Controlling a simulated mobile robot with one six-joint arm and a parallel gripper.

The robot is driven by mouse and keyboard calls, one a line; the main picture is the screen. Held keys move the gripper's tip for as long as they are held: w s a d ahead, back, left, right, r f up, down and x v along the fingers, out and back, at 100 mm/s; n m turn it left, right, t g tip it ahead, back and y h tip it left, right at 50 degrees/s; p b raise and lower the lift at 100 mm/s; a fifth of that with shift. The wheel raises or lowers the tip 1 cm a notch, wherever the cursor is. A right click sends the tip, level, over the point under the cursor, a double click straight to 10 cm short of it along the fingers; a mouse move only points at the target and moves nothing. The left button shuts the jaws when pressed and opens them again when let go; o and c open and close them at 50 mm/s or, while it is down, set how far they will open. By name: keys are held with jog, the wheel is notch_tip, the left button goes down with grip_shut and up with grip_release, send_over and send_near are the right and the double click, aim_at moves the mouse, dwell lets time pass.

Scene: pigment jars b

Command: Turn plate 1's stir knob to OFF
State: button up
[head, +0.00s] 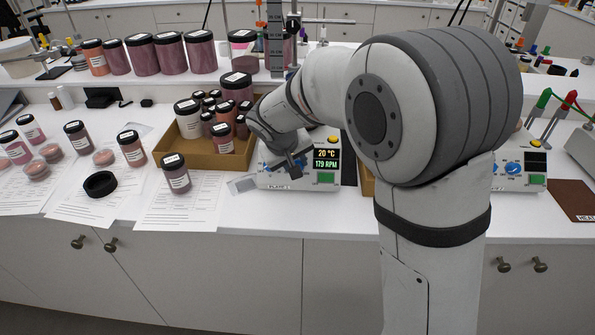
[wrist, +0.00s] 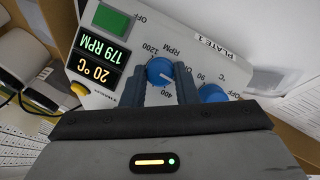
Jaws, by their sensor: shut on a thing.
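Plate 1 (head: 270,184) is a white hotplate unit near the counter's front. Its display (wrist: 95,60) reads 20 °C and 179 RPM. The blue stir knob (wrist: 160,70), by the RPM, 400 and 1200 marks, sits between my fingers in the wrist view. My gripper (wrist: 160,84) is shut on this knob, one finger at each side. A pale mark on the knob seems to face the 400 side. The second blue knob (wrist: 212,93), by the °C marks, stands just right of my right finger. In the head view my gripper (head: 292,164) hides most of the knobs.
A cardboard tray (head: 200,158) of dark-lidded jars stands left of plate 1. Another plate unit (head: 518,172) stands right of my arm. A green button (wrist: 111,19) is beside the display.

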jog(key=n+b, duration=0.1)
jog(key=n, duration=0.1)
jog(key=n+h+b, duration=0.1)
jog(key=n+b, duration=0.1)
jog(key=shift+a+f+t, duration=0.15)
jog(key=shift+f+t, duration=0.05)
jog(key=shift+t, duration=0.2)
jog(key=shift+s+n+t+h+b, duration=0.1)
jog(key=shift+n+t+h+b, duration=0.4)
jog(key=shift+n+b, duration=0.6)
jog(key=shift+n, duration=0.3)
jog(key=o, duration=1)
jog(key=shift+a+r, duration=0.1)
jog(key=shift+r, duration=0.05)
jog(key=v, duration=0.7)
jog(key=shift+s+r, duration=0.2)
jog(key=shift+s, duration=0.05)
